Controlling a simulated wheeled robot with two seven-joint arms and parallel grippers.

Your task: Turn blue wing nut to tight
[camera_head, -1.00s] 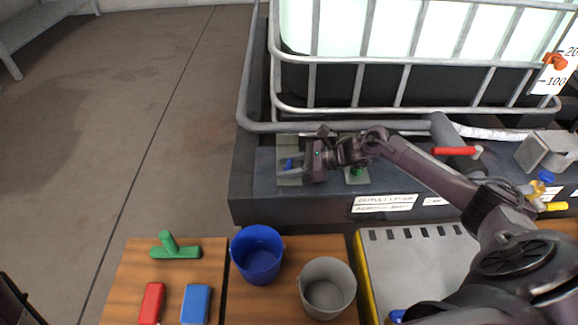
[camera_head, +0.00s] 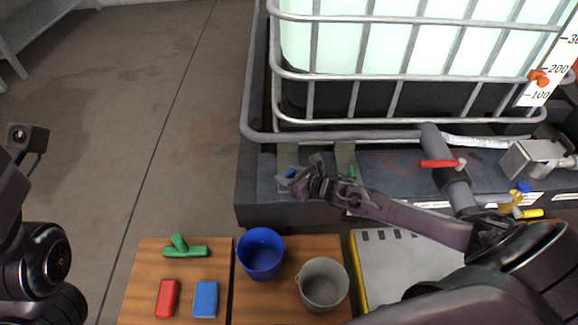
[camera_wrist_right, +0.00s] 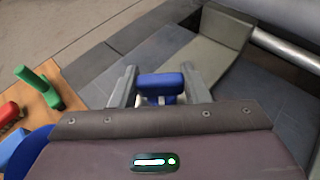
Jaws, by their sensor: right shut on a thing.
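The blue wing nut (camera_head: 290,173) is on a grey bracket on the dark base below the caged tank. In the right wrist view the blue wing nut (camera_wrist_right: 160,84) sits between the two grey fingers of my right gripper (camera_wrist_right: 163,90), which is shut on it. In the head view my right gripper (camera_head: 296,177) reaches the nut from the right. The nut's stud and underside are hidden. On the left edge part of my left arm shows, but its gripper fingers cannot be made out.
A green wing nut (camera_head: 352,172) is to the right on another bracket. A red-handled valve (camera_head: 440,163) stands on a grey pipe.

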